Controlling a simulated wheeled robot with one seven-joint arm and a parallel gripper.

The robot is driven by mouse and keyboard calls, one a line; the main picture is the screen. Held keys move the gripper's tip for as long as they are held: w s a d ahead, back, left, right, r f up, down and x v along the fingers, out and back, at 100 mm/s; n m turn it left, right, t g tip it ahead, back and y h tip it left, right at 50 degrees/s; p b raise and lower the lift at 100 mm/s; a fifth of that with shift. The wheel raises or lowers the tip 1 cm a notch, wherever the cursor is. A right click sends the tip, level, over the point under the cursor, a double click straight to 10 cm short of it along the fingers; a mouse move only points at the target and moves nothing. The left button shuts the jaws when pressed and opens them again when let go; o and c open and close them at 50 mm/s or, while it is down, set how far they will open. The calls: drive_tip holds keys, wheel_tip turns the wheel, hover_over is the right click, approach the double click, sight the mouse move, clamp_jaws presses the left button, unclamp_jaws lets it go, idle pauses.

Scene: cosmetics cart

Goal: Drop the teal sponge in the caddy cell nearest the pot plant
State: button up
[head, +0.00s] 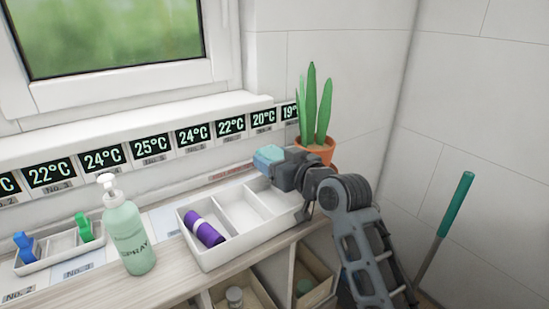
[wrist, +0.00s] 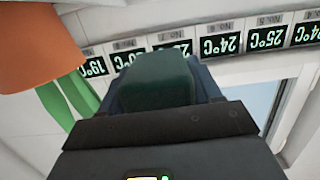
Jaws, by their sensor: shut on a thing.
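The teal sponge (head: 268,157) is held at the tip of my gripper (head: 280,166), raised over the back right part of the white caddy. In the wrist view the sponge (wrist: 158,80) looks dark green between the fingers. The white caddy (head: 222,262) stands on the counter with cells in a row. My gripper and arm partly hide the right cell. The pot plant (head: 317,120) stands behind the caddy's right end, close to my gripper; its orange pot (wrist: 40,45) shows in the wrist view.
A green spray bottle (head: 128,237) stands left of the caddy. A small white tray (head: 60,250) with blue and green items is further left. Temperature labels (head: 150,149) line the wall behind. Open compartments (head: 315,273) lie below the counter.

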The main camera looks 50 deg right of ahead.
drive_tip(key=shift+f, duration=0.65)
drive_tip(key=o, duration=1.1)
drive_tip(key=shift+s, duration=0.1)
drive_tip(key=b+v, duration=0.1)
drive_tip(key=v, duration=0.6)
drive_tip(key=shift+s+a, duration=0.15)
drive_tip(key=shift+s, duration=0.15)
drive_tip(key=shift+r, duration=0.1)
